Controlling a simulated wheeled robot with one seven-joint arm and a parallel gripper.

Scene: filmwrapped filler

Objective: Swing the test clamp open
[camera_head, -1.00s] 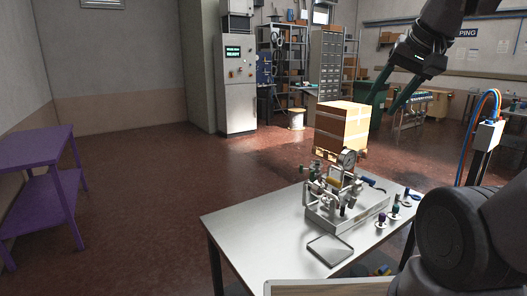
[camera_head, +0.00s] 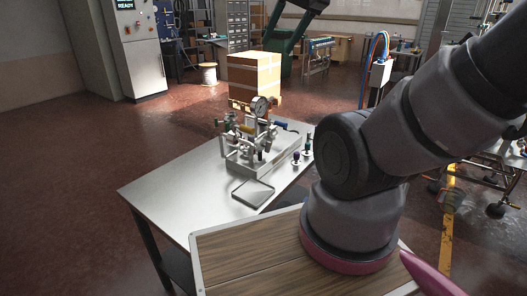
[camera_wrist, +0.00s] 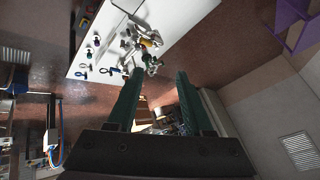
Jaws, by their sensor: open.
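The test fixture (camera_head: 262,160) stands on the metal table, with a round gauge, pipe fittings, a yellow part and a blue handle. I cannot tell which of these small parts is the test clamp, or whether it is open. The fixture also shows in the wrist view (camera_wrist: 146,42), beyond the fingertips. My gripper (camera_wrist: 159,73) is open, with two long green fingers apart and nothing between them. It is apart from the fixture.
The metal table (camera_head: 180,185) has a flat grey tray (camera_head: 253,192) and small fittings (camera_head: 297,157) beside the fixture. A cardboard box (camera_head: 254,75) stands behind it. A post with hoses (camera_head: 379,75) is to the right. The table's left part is clear.

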